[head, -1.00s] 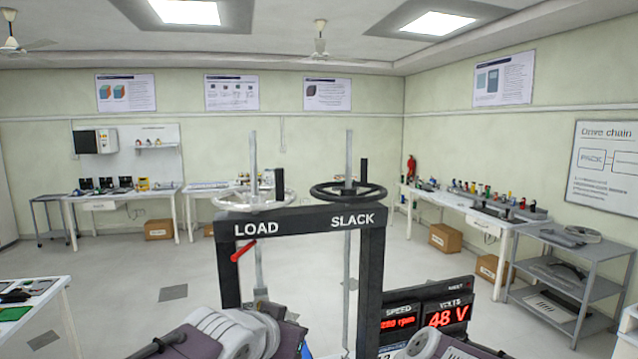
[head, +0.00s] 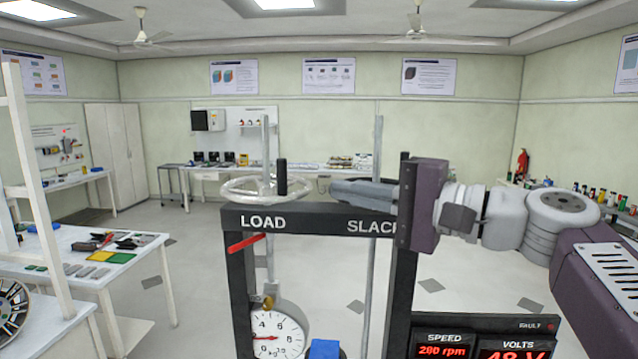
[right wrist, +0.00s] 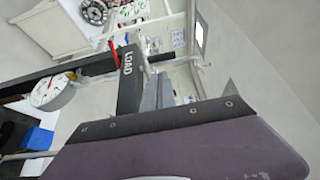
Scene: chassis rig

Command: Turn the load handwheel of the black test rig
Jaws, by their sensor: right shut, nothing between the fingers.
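The black test rig (head: 312,220) stands in front of me with LOAD and SLACK on its top beam. The load handwheel (head: 236,190) is a pale spoked ring with a black upright knob (head: 281,176), on a threaded rod above LOAD. My right gripper (head: 335,190) reaches in from the right above the beam, pointing left. It is shut and empty, with its tips a little right of the wheel's rim and apparently apart from it. In the right wrist view grey fingers (right wrist: 158,92) show beside the LOAD beam; I cannot make out the wheel there. My left gripper is out of view.
My right wrist hides the slack handwheel; its rod (head: 377,145) stands behind my fingers. A red lever (head: 246,243) and round dial (head: 277,335) are below LOAD. Readouts (head: 480,340) sit lower right. A table (head: 60,265) with tools is at left.

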